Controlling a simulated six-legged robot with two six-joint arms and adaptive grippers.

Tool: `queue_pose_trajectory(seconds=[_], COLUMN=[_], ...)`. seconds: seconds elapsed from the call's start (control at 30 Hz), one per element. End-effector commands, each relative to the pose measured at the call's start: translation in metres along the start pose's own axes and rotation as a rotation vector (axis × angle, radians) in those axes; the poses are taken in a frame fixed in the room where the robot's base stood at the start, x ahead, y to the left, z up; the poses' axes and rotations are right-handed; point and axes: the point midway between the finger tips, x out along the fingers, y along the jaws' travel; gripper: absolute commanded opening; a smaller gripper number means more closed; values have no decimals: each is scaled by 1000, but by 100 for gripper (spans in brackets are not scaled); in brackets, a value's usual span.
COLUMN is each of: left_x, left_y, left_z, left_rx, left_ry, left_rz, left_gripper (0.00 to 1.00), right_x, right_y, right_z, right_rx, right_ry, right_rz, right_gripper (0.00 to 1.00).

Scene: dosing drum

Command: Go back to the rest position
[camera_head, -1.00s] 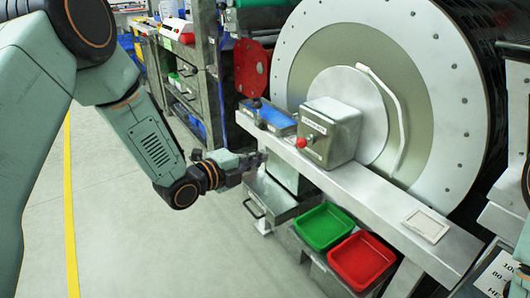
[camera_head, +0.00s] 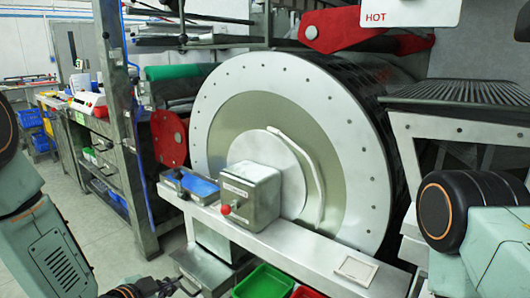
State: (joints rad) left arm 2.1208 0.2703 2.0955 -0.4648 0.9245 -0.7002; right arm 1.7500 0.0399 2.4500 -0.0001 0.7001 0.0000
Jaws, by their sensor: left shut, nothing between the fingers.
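My left arm (camera_head: 50,245) comes in from the left, green with dark joints. My left gripper (camera_head: 166,287) is at the bottom edge of the view, small and partly cut off. It is shut and empty, in front of the drum's bench and apart from the objects on it. My right arm (camera_head: 480,225) shows at the right edge as a dark round joint and pale green links. My right gripper is outside the view.
The large drum (camera_head: 215,110) stands behind a metal bench (camera_head: 300,257) with a grey box with a red knob (camera_head: 249,196) and a blue tray (camera_head: 195,185). Green (camera_head: 263,281) and red (camera_head: 306,292) bins sit below. Clear floor (camera_head: 110,260) lies at left.

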Motion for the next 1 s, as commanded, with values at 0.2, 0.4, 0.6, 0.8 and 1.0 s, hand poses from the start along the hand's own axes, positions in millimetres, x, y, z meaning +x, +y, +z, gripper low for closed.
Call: queue_pose_trajectory(seconds=[0.2, 0.4, 0.6, 0.8, 1.0], left_x=[-47, -121, -187, -202, -202], left_y=[101, 182, 234, 253, 252], left_z=[96, 164, 201, 212, 212], left_rx=[-546, -842, -859, -835, -835], left_ry=[-390, -748, -979, -1029, -1027], left_rz=[82, 60, 77, 110, 110], left_gripper=[0, 0, 0, 0, 0], right_x=[-1, -2, -3, -4, -4], right_y=[0, 0, 0, 0, 0], right_z=[0, 0, 0, 0, 0], right_rx=[0, 0, 0, 0, 0], right_ry=[0, 0, 0, 0, 0], right_rz=[0, 0, 0, 0, 0], right_gripper=[0, 0, 0, 0, 0])
